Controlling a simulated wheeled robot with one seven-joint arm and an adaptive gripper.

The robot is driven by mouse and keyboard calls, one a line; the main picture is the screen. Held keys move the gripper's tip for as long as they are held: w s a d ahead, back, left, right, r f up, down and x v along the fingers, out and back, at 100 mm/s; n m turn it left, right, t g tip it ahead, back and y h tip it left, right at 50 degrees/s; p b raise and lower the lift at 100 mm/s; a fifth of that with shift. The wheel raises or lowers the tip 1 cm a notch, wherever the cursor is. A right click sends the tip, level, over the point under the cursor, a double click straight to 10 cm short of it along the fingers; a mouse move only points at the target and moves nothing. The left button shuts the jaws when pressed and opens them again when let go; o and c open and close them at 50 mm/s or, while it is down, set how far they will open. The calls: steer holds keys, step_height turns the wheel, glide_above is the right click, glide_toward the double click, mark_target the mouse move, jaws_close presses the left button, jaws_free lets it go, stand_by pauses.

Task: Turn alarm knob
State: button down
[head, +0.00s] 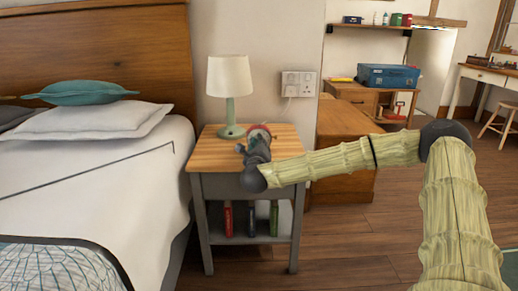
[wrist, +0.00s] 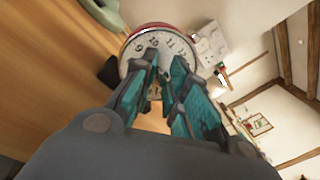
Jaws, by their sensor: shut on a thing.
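A red alarm clock (head: 259,128) stands on the wooden top of the nightstand (head: 206,156), mostly hidden behind my gripper. In the wrist view the red-rimmed clock (wrist: 139,51) shows a white face with dark numerals, tilted in the picture. My gripper (wrist: 165,68) has its teal fingers against the front of the clock, over the face. The fingers are shut on a small part there, which I take to be the alarm knob; the fingertips mostly hide it. In the head view my gripper (head: 254,139) is just above the nightstand top.
A lamp (head: 229,78) with a green base stands at the back of the nightstand, close to the clock. The bed (head: 130,170) is on the left. Several books stand on the lower shelf (head: 285,222). A wooden desk (head: 345,140) is to the right.

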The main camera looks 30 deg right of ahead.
steer(key=shift+m, duration=0.6)
steer(key=c, duration=1.4)
jaws_free()
steer(key=shift+o, duration=0.2)
steer(key=v, duration=1.2)
